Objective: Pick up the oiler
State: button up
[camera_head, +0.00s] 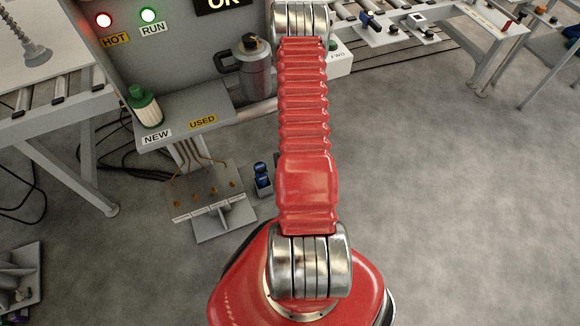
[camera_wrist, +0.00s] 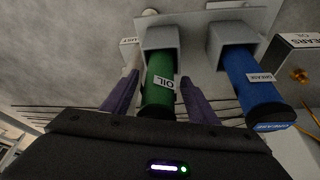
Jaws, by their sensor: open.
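The green cylinder labelled OIL (camera_wrist: 160,80), which I take for the oiler, stands in a grey square socket (camera_wrist: 162,37) in the wrist view. My gripper (camera_wrist: 160,92) is open, with one purple finger on each side of the green cylinder. I cannot tell whether the fingers touch it. In the head view I cannot make out the green OIL cylinder or my fingers; my red arm covers the middle.
A blue cylinder labelled GREASE (camera_wrist: 250,88) stands in a socket close to the right. A pale labelled item (camera_wrist: 131,55) is close to the left. In the head view, a green-topped bottle (camera_head: 145,106) stands by the NEW label. Grey floor (camera_head: 450,210) is clear at right.

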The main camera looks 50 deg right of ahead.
jog(key=shift+c, duration=0.2)
jog(key=c, duration=1.1)
jog(key=shift+r, duration=0.15)
jog(key=shift+r, duration=4.9)
